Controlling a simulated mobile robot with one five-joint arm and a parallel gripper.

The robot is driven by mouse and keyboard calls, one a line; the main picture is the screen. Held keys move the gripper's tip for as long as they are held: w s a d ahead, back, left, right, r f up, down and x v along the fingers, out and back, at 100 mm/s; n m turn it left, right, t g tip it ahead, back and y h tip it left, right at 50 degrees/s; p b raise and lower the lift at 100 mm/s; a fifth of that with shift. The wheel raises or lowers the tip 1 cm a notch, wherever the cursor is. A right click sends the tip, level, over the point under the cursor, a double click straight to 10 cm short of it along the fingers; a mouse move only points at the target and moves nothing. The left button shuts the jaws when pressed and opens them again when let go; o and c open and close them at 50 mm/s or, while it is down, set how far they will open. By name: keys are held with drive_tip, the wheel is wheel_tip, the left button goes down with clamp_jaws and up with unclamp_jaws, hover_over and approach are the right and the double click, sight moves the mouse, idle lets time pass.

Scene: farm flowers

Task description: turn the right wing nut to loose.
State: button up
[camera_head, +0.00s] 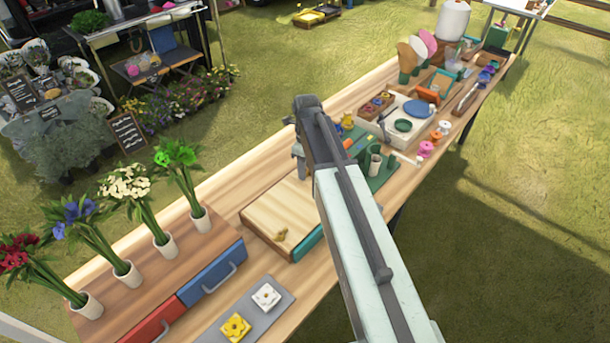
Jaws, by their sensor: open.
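A light wooden press board (275,212) with a teal edge lies on the long table. One small brass piece (281,236), which looks like a wing nut, sits near its front edge. No second wing nut shows clearly; my arm covers the board's right side. My gripper (298,152) is at the far end of my arm, above and behind the board's back corner. It is open and mostly hidden by the arm link, and it appears apart from the brass piece.
Several white vases with flowers stand on a wooden chest (150,280) with red and blue drawers at left.

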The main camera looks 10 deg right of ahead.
clamp_jaws()
